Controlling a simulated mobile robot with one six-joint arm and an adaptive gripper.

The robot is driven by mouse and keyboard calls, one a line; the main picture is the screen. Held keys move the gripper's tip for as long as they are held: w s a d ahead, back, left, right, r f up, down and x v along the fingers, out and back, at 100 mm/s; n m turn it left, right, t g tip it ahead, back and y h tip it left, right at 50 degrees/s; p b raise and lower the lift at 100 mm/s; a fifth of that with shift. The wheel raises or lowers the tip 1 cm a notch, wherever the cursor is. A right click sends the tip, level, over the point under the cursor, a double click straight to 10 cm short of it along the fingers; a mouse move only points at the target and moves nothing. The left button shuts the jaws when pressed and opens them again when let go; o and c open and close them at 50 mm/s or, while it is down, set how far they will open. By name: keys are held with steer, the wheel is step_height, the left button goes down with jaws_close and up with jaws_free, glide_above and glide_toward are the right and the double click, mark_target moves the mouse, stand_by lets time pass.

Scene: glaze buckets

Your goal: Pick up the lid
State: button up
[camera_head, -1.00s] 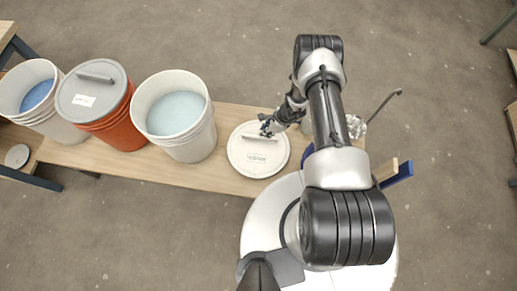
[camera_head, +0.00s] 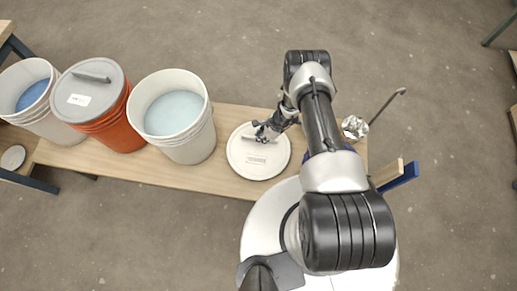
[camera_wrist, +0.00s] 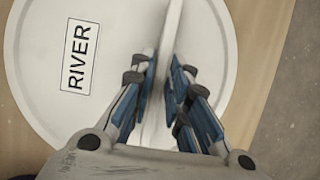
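The white round lid (camera_head: 255,165) lies flat on the wooden bench, with a raised bar handle across it and a label. In the wrist view the lid (camera_wrist: 40,40) fills much of the picture, and its label reads "RIVER". My gripper (camera_head: 264,134) is over the handle in the head view. In the wrist view the fingers of my gripper (camera_wrist: 163,82) stand on both sides of the handle (camera_wrist: 172,25). A narrow gap seems to show between the finger pads and the handle, at least on the left. Whether the pads touch it is unclear.
An open white bucket (camera_head: 188,147) with pale blue glaze stands left of the lid. Further left are an orange bucket (camera_head: 120,128) with a grey lid and a white bucket (camera_head: 60,125) with darker blue glaze. A ladle-like tool (camera_head: 385,106) and a brush (camera_head: 388,173) are at the right.

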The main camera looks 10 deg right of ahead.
steer(key=shift+f, duration=0.1)
jaws_close()
stand_by(0.4)
